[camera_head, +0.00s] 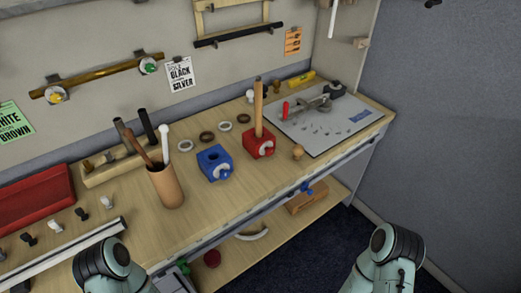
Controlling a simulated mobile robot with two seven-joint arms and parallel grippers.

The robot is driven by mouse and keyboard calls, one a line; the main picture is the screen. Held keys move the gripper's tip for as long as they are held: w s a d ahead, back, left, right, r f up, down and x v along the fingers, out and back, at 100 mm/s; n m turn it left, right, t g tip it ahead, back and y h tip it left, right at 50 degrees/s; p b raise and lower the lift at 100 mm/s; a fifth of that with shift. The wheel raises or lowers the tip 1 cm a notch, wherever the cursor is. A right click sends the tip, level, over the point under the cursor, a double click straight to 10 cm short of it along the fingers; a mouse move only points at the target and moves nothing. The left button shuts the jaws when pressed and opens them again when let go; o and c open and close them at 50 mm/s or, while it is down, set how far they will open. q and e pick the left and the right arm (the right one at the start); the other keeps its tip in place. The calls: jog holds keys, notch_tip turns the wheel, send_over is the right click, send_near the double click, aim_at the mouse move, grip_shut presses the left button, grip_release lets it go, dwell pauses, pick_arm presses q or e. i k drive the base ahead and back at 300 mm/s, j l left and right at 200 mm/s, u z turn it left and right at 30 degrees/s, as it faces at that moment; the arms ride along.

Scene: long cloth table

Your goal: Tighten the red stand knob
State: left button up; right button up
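The red stand (251,142) is a red block near the front edge of the wooden bench, right of the middle. A tall wooden rod (258,107) stands upright in it. Its knob (267,148) is on the front face, pale with a red part; how tight it is cannot be told. A similar blue stand (206,158) with a blue knob (223,171) is to its left, with an empty hole on top. My two arms show at the bottom left and bottom right, away from the red stand. Neither gripper's fingers can be seen.
A brown cup (168,187) of rods stands left of the blue stand. Several rings (207,137) lie behind the stands. A lower shelf (236,255) runs below.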

aim_at(269, 151)
jog(key=l+u, duration=0.1)
jog(key=u, duration=0.4)
jog(key=l+u, duration=0.1)
jog(key=u, duration=0.4)
jog(key=l+u, duration=0.15)
jog(key=u, duration=0.35)
jog(key=k+l+u, duration=0.1)
jog(key=l+u, duration=0.2)
jog(key=k+l+u, duration=0.1)
jog(key=l+u, duration=0.2)
jog(key=k+l+u, duration=0.15)
jog(key=l+u, duration=0.15)
jog(key=k+l+u, duration=0.3)
jog(key=k+l, duration=0.4)
jog(key=l, duration=0.15)
jog(key=k+l, duration=0.3)
jog(key=l, duration=0.2)
jog(key=i, duration=0.3)
